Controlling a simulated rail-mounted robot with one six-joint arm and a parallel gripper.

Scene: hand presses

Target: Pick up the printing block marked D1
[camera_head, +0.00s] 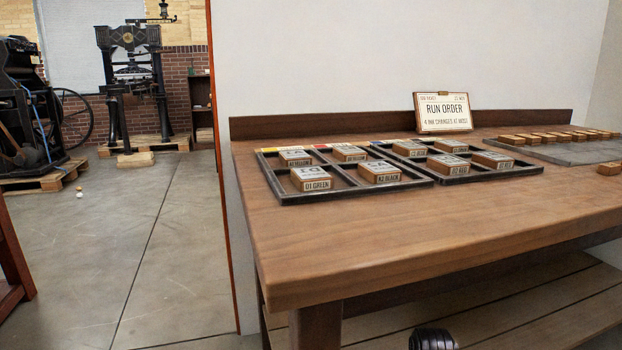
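The block whose front label reads D1 GREEN (311,179) is a small wooden block with a pale printed top. It sits in the front left compartment of the left black-framed tray (289,199). Its front face is toward me and its top is uncovered. The block labelled K2 BLACK (380,172) stands to its right in the same tray, and a block labelled YELLOW (296,157) stands behind it. My gripper's fingers do not show. A dark rounded part (432,340) shows at the bottom edge, below the table edge; I cannot tell what it is.
A second black tray (446,182) with several blocks adjoins on the right. A RUN ORDER sign (444,112) stands behind. A grey slab (570,152) with several wooden blocks lies farther right. The wooden table (400,225) is clear in front of the trays; a raised back board (330,126) runs behind.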

